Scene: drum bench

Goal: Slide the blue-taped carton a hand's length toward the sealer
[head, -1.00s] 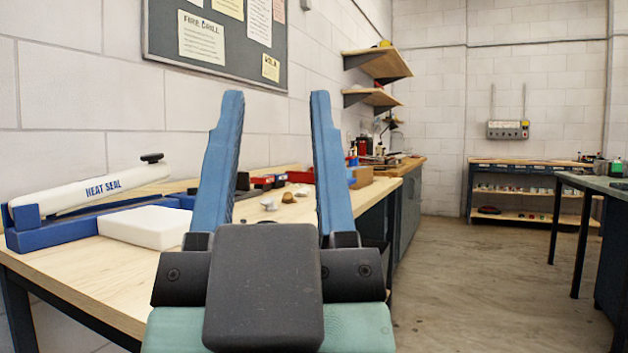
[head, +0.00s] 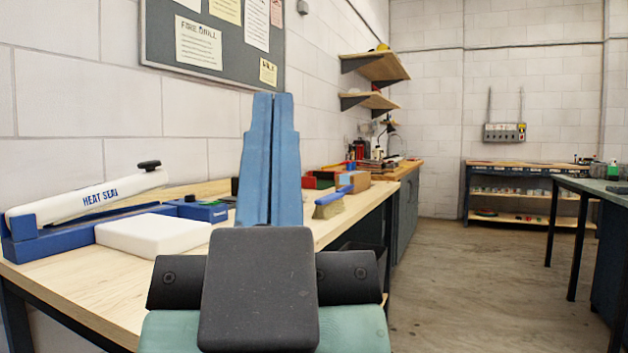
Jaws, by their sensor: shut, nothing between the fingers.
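The heat sealer stands at the left end of the wooden bench, with a white arm (head: 90,197) over a blue base (head: 60,238). A small brown box (head: 355,181) sits farther back near the bench's right edge. Blue shows close to it, but I cannot tell whether that is tape on it, and no carton is clearly blue-taped. My gripper (head: 271,98) is shut and empty, its two blue fingers together and pointing up in the middle of the view. It hides part of the bench behind it and appears apart from the box.
A white block (head: 152,235) lies in front of the sealer. A blue-handled brush (head: 330,206) lies near the bench's right edge. Red and green bins (head: 319,180) stand behind. Bare bench wood (head: 110,290) shows at the front left. Open floor (head: 465,270) lies to the right.

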